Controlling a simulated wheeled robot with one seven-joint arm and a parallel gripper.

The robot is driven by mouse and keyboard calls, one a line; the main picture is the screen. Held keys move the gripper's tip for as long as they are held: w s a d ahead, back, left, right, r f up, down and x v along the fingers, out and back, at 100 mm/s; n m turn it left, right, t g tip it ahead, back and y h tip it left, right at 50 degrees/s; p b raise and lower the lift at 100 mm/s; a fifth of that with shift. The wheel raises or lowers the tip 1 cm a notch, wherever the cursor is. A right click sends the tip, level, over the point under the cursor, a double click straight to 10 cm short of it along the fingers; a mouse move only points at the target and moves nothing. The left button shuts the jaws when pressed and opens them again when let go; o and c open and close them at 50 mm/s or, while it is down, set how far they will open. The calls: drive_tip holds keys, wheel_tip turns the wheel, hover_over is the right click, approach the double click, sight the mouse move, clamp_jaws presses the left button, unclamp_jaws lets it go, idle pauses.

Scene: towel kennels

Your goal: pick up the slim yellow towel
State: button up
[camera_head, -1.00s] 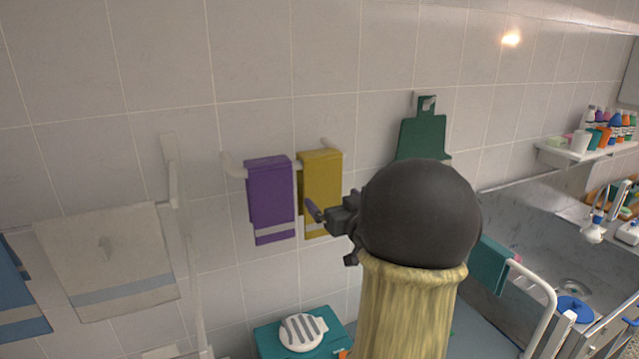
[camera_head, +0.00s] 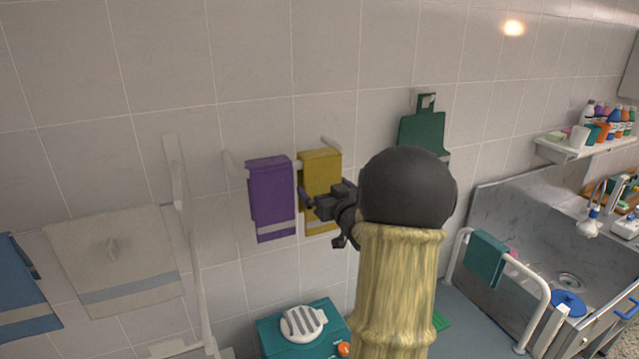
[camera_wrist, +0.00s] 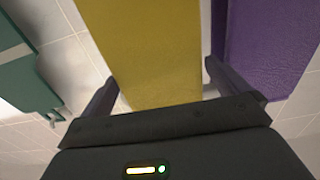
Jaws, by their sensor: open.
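The slim yellow towel (camera_head: 320,178) hangs over a white wall rail, just right of a purple towel (camera_head: 271,198). My gripper (camera_head: 312,200) is in front of the yellow towel's lower part, and my arm stands to the right of it. In the wrist view the yellow towel (camera_wrist: 150,50) fills the space ahead of the gripper (camera_wrist: 160,85), whose two fingers stand open with the towel's lower end between them. The right finger is near the gap between the yellow and the purple towel (camera_wrist: 265,45). I cannot tell if either finger touches cloth.
A green hanging board (camera_head: 423,133) is on the wall to the right. A white frame (camera_head: 185,230) and a pale towel (camera_head: 115,260) are at left. A white rail with a teal cloth (camera_head: 487,258) stands by the sink.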

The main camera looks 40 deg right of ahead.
drive_tip(key=shift+s, duration=0.2)
drive_tip(key=shift+d, duration=0.1)
drive_tip(key=shift+w, duration=0.1)
drive_tip(key=c, duration=0.6)
drive_tip(key=shift+c, duration=0.2)
drive_tip(key=shift+r, duration=0.15)
wheel_tip(320, 180, up, 28)
drive_tip(key=p, duration=0.2)
